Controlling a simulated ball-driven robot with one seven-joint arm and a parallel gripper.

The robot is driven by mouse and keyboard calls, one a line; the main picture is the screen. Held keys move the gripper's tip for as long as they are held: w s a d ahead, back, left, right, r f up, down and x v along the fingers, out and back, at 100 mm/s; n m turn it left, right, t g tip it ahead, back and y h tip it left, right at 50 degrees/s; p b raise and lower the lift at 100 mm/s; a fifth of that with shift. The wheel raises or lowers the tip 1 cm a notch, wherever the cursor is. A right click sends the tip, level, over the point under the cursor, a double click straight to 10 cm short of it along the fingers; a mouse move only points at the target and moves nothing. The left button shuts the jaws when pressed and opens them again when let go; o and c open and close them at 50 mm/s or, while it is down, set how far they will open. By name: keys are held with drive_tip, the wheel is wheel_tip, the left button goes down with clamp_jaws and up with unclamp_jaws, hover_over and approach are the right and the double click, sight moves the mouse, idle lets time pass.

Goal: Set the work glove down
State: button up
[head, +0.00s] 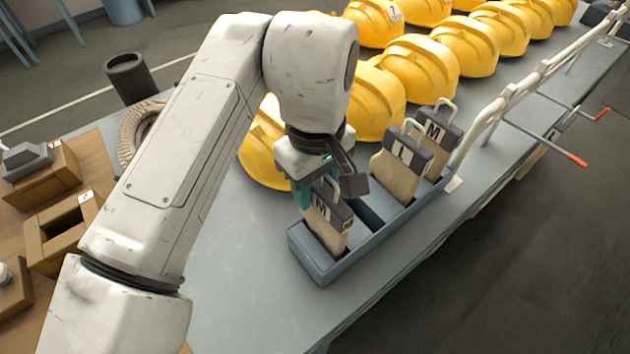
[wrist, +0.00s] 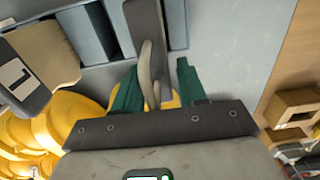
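A work glove (head: 327,220) marked M, with a beige body and dark cuff, stands in the near compartment of a blue-grey divided tray (head: 320,271). My gripper (wrist: 158,82) is above its cuff, with green fingers apart. The glove's pale loop (wrist: 148,70) is between the fingers in the wrist view, with gaps visible beside it. The dark cuff (wrist: 146,22) is beyond. In the head view, my gripper (head: 309,192) partly hides the glove's top. Its lower end is hidden in the tray.
Gloves marked L (head: 402,165) and M (head: 432,137) stand farther along the tray, with an empty compartment before them. Yellow helmets (head: 375,100) line the table behind. Wooden boxes (head: 60,230) are at left. Bare table (head: 250,300) lies in front. A white rail (head: 520,85) runs along the right edge.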

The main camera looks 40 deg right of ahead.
drive_tip(key=shift+o, duration=0.8)
drive_tip(key=shift+r, duration=0.1)
wheel_tip(320, 180, up, 12)
drive_tip(key=b, duration=0.1)
idle(0.3)
